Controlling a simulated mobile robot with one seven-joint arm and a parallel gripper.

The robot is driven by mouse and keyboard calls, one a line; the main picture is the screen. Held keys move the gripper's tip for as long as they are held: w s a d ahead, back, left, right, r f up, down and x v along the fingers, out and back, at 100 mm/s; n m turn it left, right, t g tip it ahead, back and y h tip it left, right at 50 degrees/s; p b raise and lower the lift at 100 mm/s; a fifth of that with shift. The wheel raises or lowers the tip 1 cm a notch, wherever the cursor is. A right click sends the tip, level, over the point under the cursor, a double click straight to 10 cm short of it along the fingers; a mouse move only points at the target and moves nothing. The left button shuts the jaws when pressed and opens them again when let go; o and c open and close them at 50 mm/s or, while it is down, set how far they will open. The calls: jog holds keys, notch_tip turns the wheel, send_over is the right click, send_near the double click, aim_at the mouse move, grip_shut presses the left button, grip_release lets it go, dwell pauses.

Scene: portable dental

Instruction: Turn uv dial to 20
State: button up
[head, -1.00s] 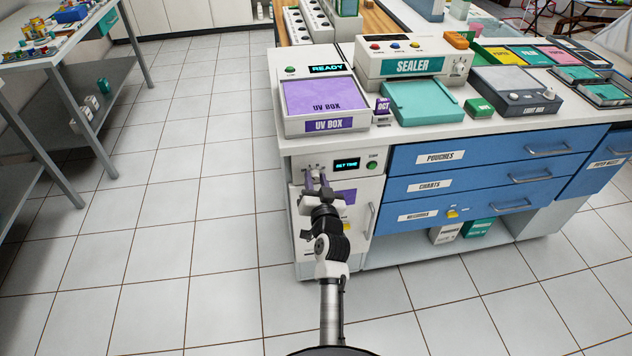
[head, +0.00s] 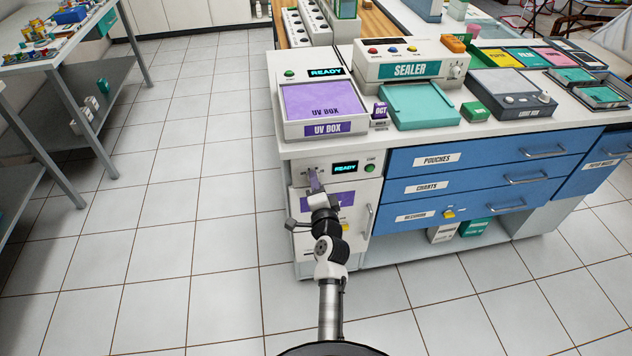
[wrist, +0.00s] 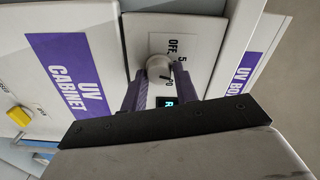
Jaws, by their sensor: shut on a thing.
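The UV dial is a pale round knob (wrist: 158,66) on the UV cabinet front, beside a white scale plate (wrist: 178,50) with "OFF" and "5" readable. Other marks are partly hidden by my gripper. My gripper (wrist: 158,78) has its two purple fingers on either side of the knob, shut on it. In the head view my gripper (head: 314,180) reaches the upper left of the cabinet front and hides the dial. The small cabinet display (head: 345,168) reads "READY". I cannot read the dial's exact setting.
A green button (head: 370,168) sits right of the display. The UV box (head: 325,128) stands on the counter above. Blue drawers (head: 440,185) with handles are to the right. The tiled floor (head: 200,230) at left is clear.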

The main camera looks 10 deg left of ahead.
jog(key=m+p, duration=0.3)
jog(key=m, duration=0.5)
jog(key=shift+m, duration=0.4)
dwell(0.4)
jog(key=o, duration=0.9)
jog(key=shift+a+f, duration=0.1)
jog(key=shift+o, duration=0.2)
